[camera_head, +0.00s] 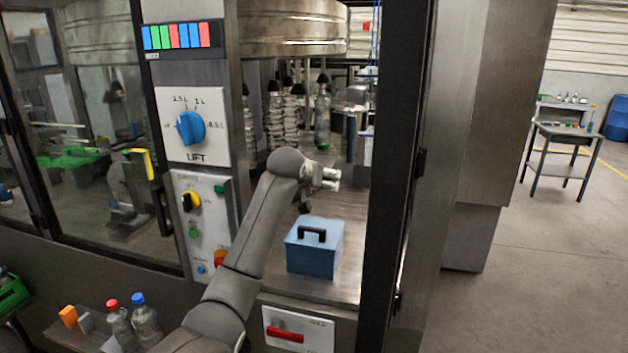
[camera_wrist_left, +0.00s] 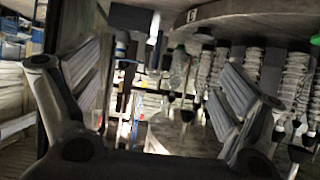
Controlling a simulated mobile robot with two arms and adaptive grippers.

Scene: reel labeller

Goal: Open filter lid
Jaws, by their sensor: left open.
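A blue box (camera_head: 315,250) with a black handle (camera_head: 312,234) on its top stands on the metal floor inside the machine. Its top looks closed. I cannot tell for sure that this is the filter lid. My left gripper (camera_head: 331,179) is above the box and slightly to its right, apart from it. In the left wrist view my left gripper (camera_wrist_left: 162,85) has its two fingers spread, with nothing between them. The blue box does not show in the left wrist view. My right gripper is not in view.
A control panel with a blue LIFT knob (camera_head: 190,128) stands left of my arm. A dark door frame (camera_head: 393,150) borders the opening on the right. Bottles (camera_head: 323,115) hang behind the gripper. A red handle (camera_head: 285,334) is below the opening. Bottles (camera_head: 146,318) stand lower left.

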